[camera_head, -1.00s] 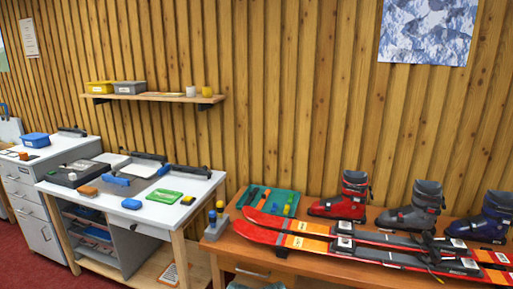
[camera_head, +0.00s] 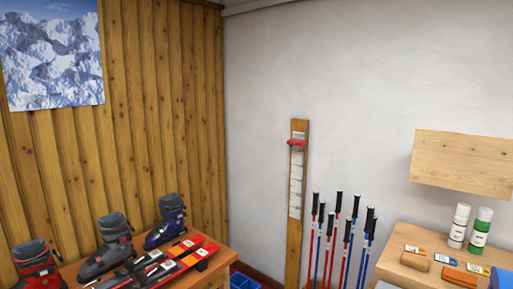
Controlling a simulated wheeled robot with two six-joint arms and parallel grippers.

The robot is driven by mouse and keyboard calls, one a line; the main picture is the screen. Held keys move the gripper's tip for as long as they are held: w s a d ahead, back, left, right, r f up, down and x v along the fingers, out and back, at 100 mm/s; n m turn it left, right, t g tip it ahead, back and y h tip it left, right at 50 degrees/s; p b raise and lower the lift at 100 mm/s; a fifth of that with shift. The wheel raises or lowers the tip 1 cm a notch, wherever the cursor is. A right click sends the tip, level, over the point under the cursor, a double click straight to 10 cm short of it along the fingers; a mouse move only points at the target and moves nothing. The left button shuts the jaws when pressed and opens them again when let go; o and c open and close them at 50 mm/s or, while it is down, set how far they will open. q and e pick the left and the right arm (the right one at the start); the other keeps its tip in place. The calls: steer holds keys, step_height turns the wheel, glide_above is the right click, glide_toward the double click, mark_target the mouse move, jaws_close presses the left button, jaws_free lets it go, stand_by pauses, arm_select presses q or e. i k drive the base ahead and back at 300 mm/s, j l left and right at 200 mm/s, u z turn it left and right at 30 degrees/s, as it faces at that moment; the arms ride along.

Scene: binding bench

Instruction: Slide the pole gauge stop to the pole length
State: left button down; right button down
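A tall wooden pole gauge (camera_head: 295,235) with a white scale strip stands upright against the white wall, right of the corner. Its red stop (camera_head: 297,143) sits across the board near the top, above most of the scale. Several ski poles (camera_head: 338,238) with black grips, some red and some blue, stand upright beside the gauge on its right, their tops well below the stop. Their lower ends are cut off by the frame. Neither of my grippers is in view.
A bench with ski boots (camera_head: 115,238) and red skis (camera_head: 185,255) is at lower left. A blue bin (camera_head: 243,282) is on the floor near the corner.

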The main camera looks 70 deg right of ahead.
mark_target(295, 143)
steer(key=z, duration=2.55)
steer(key=i+j+z, duration=0.45)
steer(key=i+j, duration=0.35)
steer(key=i, duration=0.3)
steer(key=i+j+z, duration=0.45)
steer(key=i+j, duration=0.55)
steer(key=j, duration=0.15)
